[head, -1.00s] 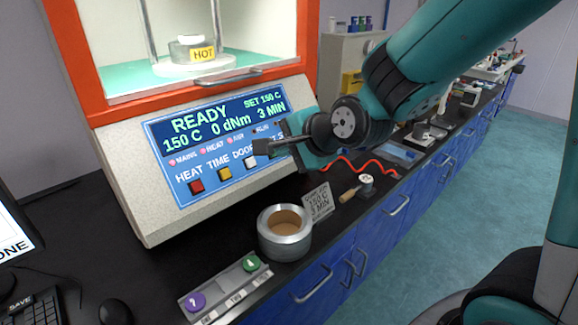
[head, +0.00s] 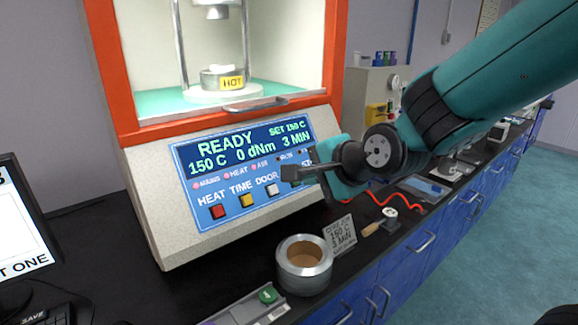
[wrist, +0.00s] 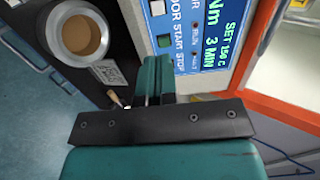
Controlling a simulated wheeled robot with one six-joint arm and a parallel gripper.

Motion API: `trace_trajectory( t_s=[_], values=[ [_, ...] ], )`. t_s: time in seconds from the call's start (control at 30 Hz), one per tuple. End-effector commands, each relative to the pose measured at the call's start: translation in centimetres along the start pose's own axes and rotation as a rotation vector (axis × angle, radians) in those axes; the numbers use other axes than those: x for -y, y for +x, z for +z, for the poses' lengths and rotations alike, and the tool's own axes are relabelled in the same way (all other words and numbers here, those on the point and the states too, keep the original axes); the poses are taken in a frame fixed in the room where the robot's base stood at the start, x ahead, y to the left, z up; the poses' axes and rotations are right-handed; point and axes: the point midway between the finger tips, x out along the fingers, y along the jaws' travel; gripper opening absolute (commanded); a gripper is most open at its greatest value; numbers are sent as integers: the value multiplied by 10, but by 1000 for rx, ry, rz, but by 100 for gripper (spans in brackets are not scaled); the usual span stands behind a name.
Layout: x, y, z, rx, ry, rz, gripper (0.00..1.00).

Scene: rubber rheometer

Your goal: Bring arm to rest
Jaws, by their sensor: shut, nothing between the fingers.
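My gripper (head: 290,173) is shut and empty. It hangs in the air in front of the right part of the rheometer's control panel (head: 240,175), hiding some of its right-hand buttons. My teal arm reaches in from the upper right. In the wrist view the shut gripper (wrist: 152,75) points toward the panel's buttons, with the display (wrist: 215,35) to the right. The rheometer (head: 150,200) reads READY, 150 C, 0 dNm, SET 150 C, 3 MIN. Inside its orange-framed chamber a die (head: 222,78) carries a HOT label and a pale piece on top.
A metal ring-shaped pot (head: 304,268) stands on the black bench below the gripper, beside a small card (head: 340,235) reading 150 C, 3 MIN. A wooden-handled tool (head: 375,228) and a red cable (head: 395,203) lie to the right. A monitor (head: 28,230) stands at left.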

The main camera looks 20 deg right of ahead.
Motion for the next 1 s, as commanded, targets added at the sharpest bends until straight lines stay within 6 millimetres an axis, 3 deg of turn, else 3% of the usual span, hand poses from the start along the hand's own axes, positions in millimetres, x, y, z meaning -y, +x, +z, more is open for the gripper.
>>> trace_trajectory(
  t_s=[0.17,0.27,0.37,0.5,0.6,0.8,1.0],
  values=[
    [-2,-3,6,18,-42,19,0],
    [-12,-13,25,90,-200,88,0],
    [-31,-34,56,233,-477,184,0],
    [-64,-77,96,504,-930,277,0],
    [-84,-108,114,697,-1210,295,0],
    [-107,-146,127,939,-1522,280,0],
    [-110,-150,128,973,-1562,277,0]
  ],
)
